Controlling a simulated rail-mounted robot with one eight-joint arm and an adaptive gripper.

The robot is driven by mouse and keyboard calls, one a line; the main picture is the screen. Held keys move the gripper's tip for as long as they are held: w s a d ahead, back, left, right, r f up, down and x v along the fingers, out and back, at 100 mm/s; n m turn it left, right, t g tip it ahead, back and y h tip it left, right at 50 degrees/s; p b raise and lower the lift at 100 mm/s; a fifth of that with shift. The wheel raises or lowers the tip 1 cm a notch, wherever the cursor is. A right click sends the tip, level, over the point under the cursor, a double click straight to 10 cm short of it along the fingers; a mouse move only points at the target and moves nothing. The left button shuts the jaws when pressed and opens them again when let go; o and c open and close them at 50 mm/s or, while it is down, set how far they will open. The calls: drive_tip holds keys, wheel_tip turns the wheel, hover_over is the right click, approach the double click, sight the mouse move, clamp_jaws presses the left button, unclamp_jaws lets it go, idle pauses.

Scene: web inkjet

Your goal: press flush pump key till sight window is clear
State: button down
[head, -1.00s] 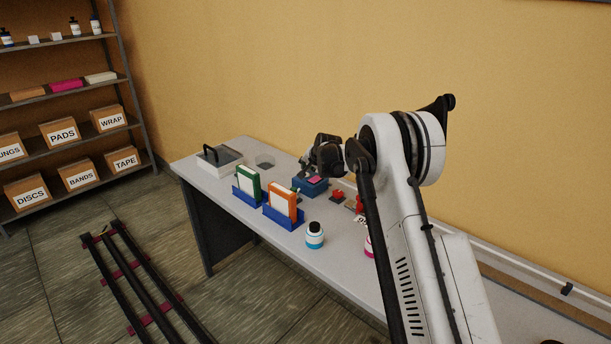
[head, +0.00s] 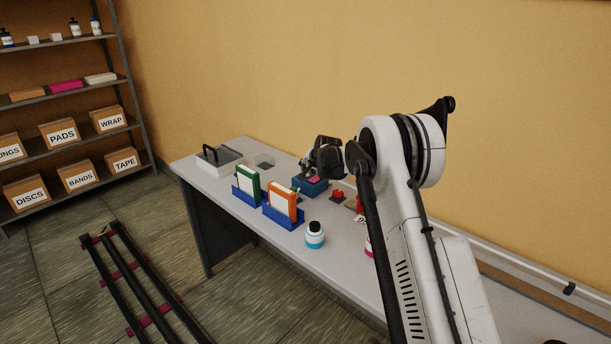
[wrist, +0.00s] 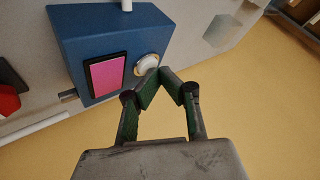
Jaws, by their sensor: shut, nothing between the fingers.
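The blue pump box (head: 318,191) stands on the bench, and it fills the upper left of the wrist view (wrist: 82,38). Its sight window (wrist: 106,76) is a dark-framed rectangle filled with solid pink. A round white key with a pale metal rim (wrist: 148,64), which looks like the flush pump key, sits beside the window on the same face. My gripper (wrist: 160,73) is shut and empty. Its fingertips are right at the key and overlap its edge in the wrist view; I cannot tell whether they touch it. In the head view my wrist partly hides the box.
A red knob (head: 338,195) is right of the box. Orange (head: 283,200) and green (head: 248,187) cartridges stand in blue holders in front.

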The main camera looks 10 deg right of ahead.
drive_tip(key=shift+f, duration=0.25)
drive_tip(key=shift+r, duration=0.1)
idle(0.5)
drive_tip(key=shift+r, duration=0.75)
drive_tip(key=shift+r, duration=0.1)
drive_tip(key=shift+r+p, duration=0.7)
drive_tip(key=shift+r, duration=1.7)
